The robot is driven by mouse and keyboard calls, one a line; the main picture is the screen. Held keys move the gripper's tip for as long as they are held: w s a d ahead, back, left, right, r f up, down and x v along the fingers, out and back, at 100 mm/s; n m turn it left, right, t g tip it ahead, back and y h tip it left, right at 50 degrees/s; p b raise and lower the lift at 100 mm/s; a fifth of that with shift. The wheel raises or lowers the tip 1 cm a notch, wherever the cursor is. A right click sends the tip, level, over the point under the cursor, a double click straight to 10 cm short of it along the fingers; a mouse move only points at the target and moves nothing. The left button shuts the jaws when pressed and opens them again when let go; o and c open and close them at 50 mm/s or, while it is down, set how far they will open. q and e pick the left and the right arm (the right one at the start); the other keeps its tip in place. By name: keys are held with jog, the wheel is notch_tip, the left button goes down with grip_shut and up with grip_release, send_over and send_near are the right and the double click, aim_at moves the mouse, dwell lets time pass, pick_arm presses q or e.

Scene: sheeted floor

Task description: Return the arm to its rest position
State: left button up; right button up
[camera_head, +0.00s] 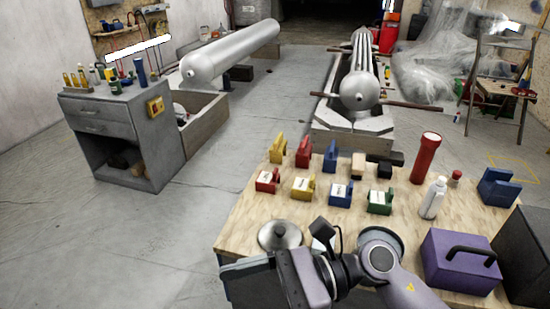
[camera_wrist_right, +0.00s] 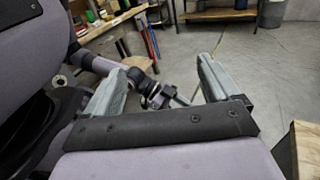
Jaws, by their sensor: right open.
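My right arm (camera_head: 400,292) comes in from the bottom right in the head view and bends left across the near edge of the workbench. Its gripper (camera_head: 228,272) is at the bench's near left corner, pointing left. In the right wrist view, the two grey fingers of the right gripper (camera_wrist_right: 163,70) are spread apart with nothing held between them. A purple-grey arm link with a dark joint (camera_wrist_right: 152,92) shows beyond the fingers; I cannot tell how far away it is. My left gripper is not seen in the head view.
The workbench (camera_head: 250,212) bears several coloured blocks, a red cylinder (camera_head: 426,158), a white bottle (camera_head: 433,198), a silver domed item (camera_head: 280,236) and a purple toolbox (camera_head: 460,262). A grey cabinet (camera_head: 150,135) stands at left. Floor left of the bench is clear.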

jog(key=w+d+r+m+t+y, duration=0.25)
jog(key=m+t, duration=0.35)
jog(key=m, duration=0.4)
jog(key=w+d+r+m+t+y, duration=0.1)
jog(key=w+d+m+t+y, duration=0.15)
jog(key=m+t, duration=0.55)
jog(key=w+d+f+m+t+h+p, duration=0.1)
jog(key=w+d+f+m+t+h, duration=0.25)
jog(key=m, duration=0.55)
jog(key=w+d+f+m+t+h+p, duration=0.1)
jog(key=d+f+m+t+h, duration=0.25)
jog(key=m+h, duration=0.4)
jog(key=s+d+f+m+g+h, duration=0.3)
jog(key=s+d+f+m, duration=0.3)
jog(key=f+m, duration=0.4)
jog(key=s+d+f+m+g+h, duration=0.3)
jog(key=s+d+f+m+h, duration=0.2)
jog(key=f+m, duration=0.4)
jog(key=shift+s+d+f+m+h+p, duration=0.3)
jog(key=shift+s+d+f+m+p, duration=0.15)
jog(key=shift+d, duration=0.25)
